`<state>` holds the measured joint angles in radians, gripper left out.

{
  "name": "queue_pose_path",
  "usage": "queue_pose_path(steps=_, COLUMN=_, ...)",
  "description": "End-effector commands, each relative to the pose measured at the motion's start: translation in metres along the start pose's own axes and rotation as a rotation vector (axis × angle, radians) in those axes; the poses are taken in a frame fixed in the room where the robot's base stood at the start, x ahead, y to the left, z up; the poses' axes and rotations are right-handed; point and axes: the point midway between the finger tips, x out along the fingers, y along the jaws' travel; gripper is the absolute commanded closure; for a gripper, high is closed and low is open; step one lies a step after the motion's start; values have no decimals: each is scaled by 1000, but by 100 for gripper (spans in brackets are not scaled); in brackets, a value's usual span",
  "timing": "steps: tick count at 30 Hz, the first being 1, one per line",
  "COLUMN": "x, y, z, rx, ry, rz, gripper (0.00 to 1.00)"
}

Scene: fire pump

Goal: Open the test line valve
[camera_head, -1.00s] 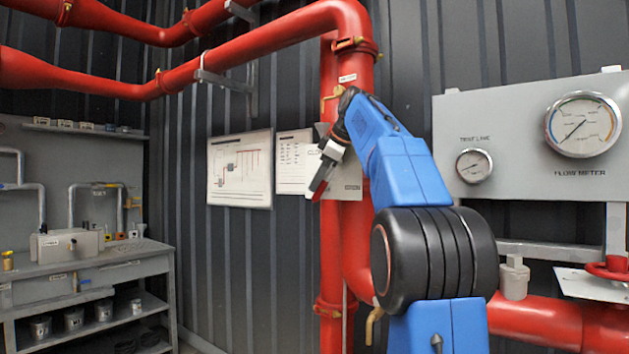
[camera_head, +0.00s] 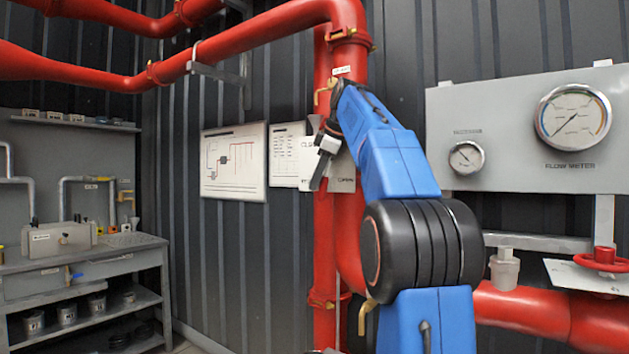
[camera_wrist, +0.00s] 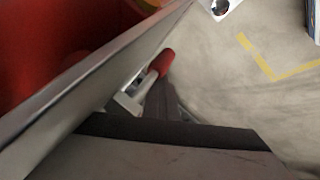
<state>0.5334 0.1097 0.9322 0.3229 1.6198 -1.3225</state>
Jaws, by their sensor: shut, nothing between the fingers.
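A pale plate (camera_head: 343,174) with open and closed lettering is fixed at the red vertical pipe, partly covered by my arm. My gripper (camera_head: 317,182) is shut and empty in front of the plate's left part, pointing down. In the wrist view a metal lever with a red grip (camera_wrist: 160,62) stands close beside the slanting edge of a pale plate (camera_wrist: 90,75). This looks like the valve's handle, but its pivot is hidden. Dark gripper parts fill the bottom of that view, and I cannot tell whether they touch the lever. The handle is not clear in the head view.
A grey panel with a small gauge (camera_head: 466,158) and a flow meter (camera_head: 573,117) is at right. A red handwheel (camera_head: 601,259) is below it. Brass levers (camera_head: 325,93) and (camera_head: 366,313) stick out by the pipe. A workbench (camera_head: 85,260) is at left.

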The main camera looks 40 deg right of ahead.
Motion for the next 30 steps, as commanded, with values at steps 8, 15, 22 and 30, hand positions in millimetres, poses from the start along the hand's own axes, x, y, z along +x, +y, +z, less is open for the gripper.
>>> queue_pose_path(steps=8, x=-5, y=3, z=-2, rx=0, ry=1, rz=1, gripper=100)
queue_pose_path(steps=15, x=-12, y=6, z=-6, rx=0, ry=1, rz=1, gripper=100)
queue_pose_path(steps=22, x=-14, y=6, z=-6, rx=0, ry=1, rz=1, gripper=100)
queue_pose_path(steps=30, x=-23, y=7, z=-6, rx=0, ry=1, rz=2, gripper=100)
